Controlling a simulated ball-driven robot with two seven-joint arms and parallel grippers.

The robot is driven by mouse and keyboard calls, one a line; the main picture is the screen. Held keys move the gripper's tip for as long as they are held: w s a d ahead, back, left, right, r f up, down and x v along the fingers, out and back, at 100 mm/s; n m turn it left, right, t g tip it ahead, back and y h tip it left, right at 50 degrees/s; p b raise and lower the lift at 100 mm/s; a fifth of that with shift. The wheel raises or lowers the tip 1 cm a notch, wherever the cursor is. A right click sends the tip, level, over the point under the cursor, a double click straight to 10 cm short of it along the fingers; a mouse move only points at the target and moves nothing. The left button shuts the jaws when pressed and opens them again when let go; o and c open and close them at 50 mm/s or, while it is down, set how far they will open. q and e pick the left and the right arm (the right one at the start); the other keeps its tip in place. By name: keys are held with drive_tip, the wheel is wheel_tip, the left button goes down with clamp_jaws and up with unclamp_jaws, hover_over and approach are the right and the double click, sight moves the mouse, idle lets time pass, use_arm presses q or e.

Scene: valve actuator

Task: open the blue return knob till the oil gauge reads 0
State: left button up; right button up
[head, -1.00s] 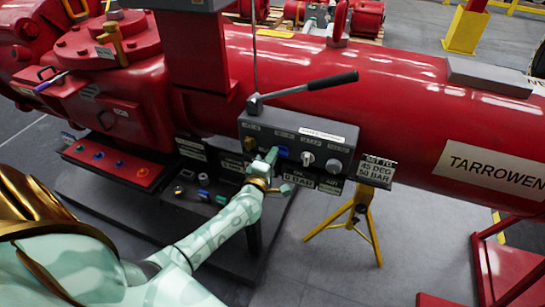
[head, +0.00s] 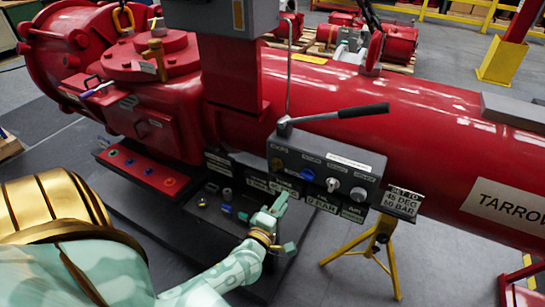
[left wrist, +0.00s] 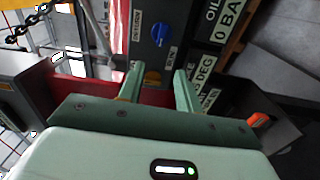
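The blue return knob (head: 307,174) is on the front of the grey control box (head: 325,158), between a yellow knob and a silver one. In the left wrist view a blue knob (left wrist: 160,32) shows beyond the fingertips. The oil gauge plate (head: 322,203) below the box reads 0 BAR; it shows as "OIL 0 BA", cut off, in the left wrist view (left wrist: 230,12). My left gripper (head: 285,224) is open, below and left of the blue knob and apart from it. Its fingers (left wrist: 158,80) are spread with nothing gripped. My right gripper is not in view.
A long lever (head: 335,115) sticks out above the box. A sign (head: 402,201) reads SET TO 45 DEG 50 BAR, by a yellow stand (head: 375,245). A low panel of buttons (head: 145,167) is at left. The red cylinder (head: 430,120) lies behind.

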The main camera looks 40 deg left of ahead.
use_arm(q)
drive_tip(key=v, duration=0.5)
drive_tip(key=shift+s, duration=0.3)
drive_tip(key=s+d+f+m+g+h, duration=0.2)
drive_tip(key=s+f+m+g, duration=0.15)
drive_tip(key=f+m, duration=0.4)
drive_tip(key=s+d+f+m+g+h, duration=0.15)
drive_tip(key=s+f+m, duration=0.3)
drive_tip(key=f, duration=0.55)
drive_tip(key=s+d+f+m+g+h, duration=0.1)
drive_tip(key=s+f+m+g+h, duration=0.15)
drive_tip(key=s+f+m, duration=0.4)
drive_tip(key=s+f+m+g+b, duration=0.1)
drive_tip(key=s+f+m+g, duration=0.1)
drive_tip(key=s+f+g, duration=0.2)
drive_tip(key=s+d+f+m+g+y+b, duration=0.1)
drive_tip(key=s+f+m+g, duration=0.2)
drive_tip(key=s+f, duration=0.8)
drive_tip(key=s+g, duration=0.2)
drive_tip(key=s, duration=0.4)
drive_tip(key=shift+s+d+m+y, duration=0.25)
drive_tip(key=shift+d+m+y, duration=0.05)
drive_tip(key=shift+d+m, duration=0.05)
